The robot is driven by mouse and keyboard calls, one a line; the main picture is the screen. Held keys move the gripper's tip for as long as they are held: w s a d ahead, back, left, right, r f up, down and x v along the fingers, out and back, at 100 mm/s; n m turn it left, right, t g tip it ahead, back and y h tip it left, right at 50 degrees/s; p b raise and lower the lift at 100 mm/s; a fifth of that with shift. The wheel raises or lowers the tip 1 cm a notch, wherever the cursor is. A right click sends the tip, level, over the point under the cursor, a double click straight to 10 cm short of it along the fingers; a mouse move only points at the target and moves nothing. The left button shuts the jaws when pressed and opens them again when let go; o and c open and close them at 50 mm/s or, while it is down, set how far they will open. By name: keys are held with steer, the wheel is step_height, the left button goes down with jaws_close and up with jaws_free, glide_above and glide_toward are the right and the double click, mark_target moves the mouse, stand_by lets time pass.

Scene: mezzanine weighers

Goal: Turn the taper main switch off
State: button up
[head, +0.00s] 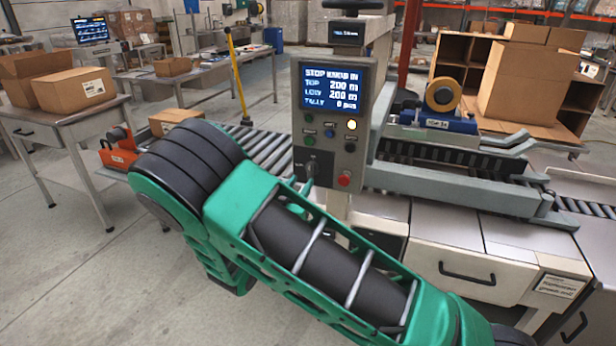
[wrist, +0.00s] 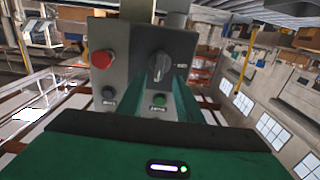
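The taper's grey control box (head: 327,118) stands on a post beside the roller conveyor, its screen lit. The main switch is a dark rotary knob low on the box; in the wrist view the knob (wrist: 158,66) shows its grip roughly upright in the picture. A red button (wrist: 102,59) sits beside it; it also shows in the head view (head: 344,179). My gripper (wrist: 165,92) is close in front of the box, its green fingers near the knob. In the head view my arm hides most of it. Whether the fingers touch the knob or how far apart they are is unclear.
The screen (head: 331,86) shows white text on blue; a yellow lamp (head: 351,125) is lit below it. The taper frame (head: 460,185) and rollers stand to the right. A table (head: 65,125) with cardboard boxes stands at left. Open floor lies at lower left.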

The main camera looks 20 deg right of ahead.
mark_target(310, 172)
steer(key=shift+x, duration=3.1)
jaws_close()
steer(key=shift+d, duration=0.3)
steer(key=shift+a, duration=0.15)
